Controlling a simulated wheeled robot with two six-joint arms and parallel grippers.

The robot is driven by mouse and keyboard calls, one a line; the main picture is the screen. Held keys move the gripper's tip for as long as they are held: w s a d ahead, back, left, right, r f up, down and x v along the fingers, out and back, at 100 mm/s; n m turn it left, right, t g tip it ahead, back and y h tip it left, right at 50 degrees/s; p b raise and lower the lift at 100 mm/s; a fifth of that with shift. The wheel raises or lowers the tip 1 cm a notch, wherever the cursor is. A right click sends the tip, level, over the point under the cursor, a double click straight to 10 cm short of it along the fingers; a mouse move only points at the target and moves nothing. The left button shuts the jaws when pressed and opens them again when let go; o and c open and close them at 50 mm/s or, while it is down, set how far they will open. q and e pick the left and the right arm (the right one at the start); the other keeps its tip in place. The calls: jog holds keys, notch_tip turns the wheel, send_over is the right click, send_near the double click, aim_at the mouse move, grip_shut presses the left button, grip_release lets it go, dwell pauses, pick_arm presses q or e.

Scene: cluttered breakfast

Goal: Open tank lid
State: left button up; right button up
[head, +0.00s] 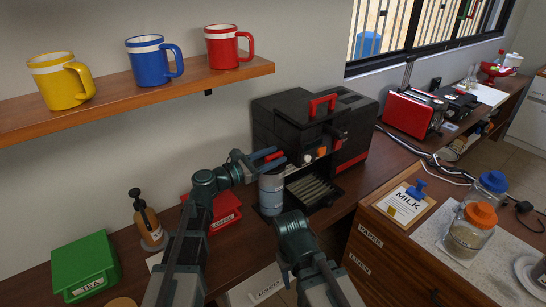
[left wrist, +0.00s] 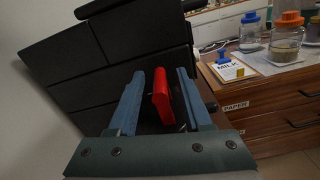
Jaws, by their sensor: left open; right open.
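The black coffee machine (head: 345,118) stands on the counter against the wall, with a red handle (head: 322,104) on its top. My left gripper (head: 270,157) is open at the machine's left side, above a grey-blue cylinder (head: 271,194). In the left wrist view an upright red handle (left wrist: 162,97) stands between the two blue fingers (left wrist: 158,92), with gaps on both sides; the black machine body (left wrist: 75,85) is behind it. I cannot tell which part of the machine this handle belongs to. My right gripper (head: 288,274) is low in front of the counter, open, its fingers hard to see.
A shelf (head: 180,92) with three mugs hangs above. A red toaster (head: 410,112) stands right; a drawer cabinet (head: 395,262) is at the front right.

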pick_arm(q)
grip_shut()
dwell(1.4)
